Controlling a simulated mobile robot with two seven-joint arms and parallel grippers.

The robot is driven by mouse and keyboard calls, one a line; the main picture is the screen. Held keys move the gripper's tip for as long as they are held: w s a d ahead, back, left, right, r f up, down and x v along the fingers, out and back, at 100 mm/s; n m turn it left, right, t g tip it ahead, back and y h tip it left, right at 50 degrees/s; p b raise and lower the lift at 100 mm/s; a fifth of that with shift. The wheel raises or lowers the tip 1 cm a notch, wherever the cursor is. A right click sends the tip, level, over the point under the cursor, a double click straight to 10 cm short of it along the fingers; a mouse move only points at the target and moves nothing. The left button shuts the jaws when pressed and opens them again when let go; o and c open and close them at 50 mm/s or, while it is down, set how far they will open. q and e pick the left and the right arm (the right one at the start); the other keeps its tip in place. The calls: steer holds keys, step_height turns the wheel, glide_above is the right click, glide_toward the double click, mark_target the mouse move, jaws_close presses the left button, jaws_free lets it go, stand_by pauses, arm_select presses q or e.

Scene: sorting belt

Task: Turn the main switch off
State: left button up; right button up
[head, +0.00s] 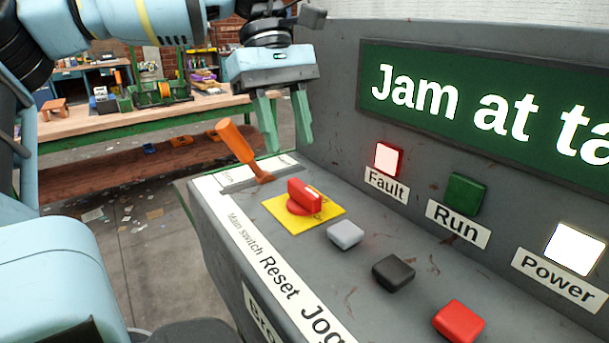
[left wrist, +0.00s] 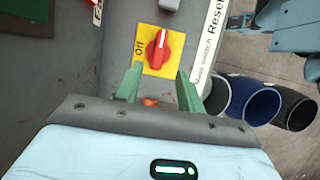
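The main switch is a red rotary knob (head: 305,195) on a yellow plate (head: 333,211), on the sloping grey console beside the "Main switch" label (head: 245,233). My right gripper is not in view.
An orange lever (head: 238,145) rises from a slot behind the switch, close to my left gripper. Grey (head: 345,235), black (head: 394,272) and red (head: 459,320) buttons lie nearer. The Fault lamp (head: 389,158) and Power lamp (head: 574,249) are lit; the Run lamp (head: 465,193) is dark.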

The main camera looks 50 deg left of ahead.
mark_target(301, 184)
arm_select(q)
steer(key=x, duration=0.7)
steer(key=shift+w+f, duration=0.1)
steer(key=shift+f, duration=0.05)
steer(key=shift+c, duration=0.5)
jaws_close()
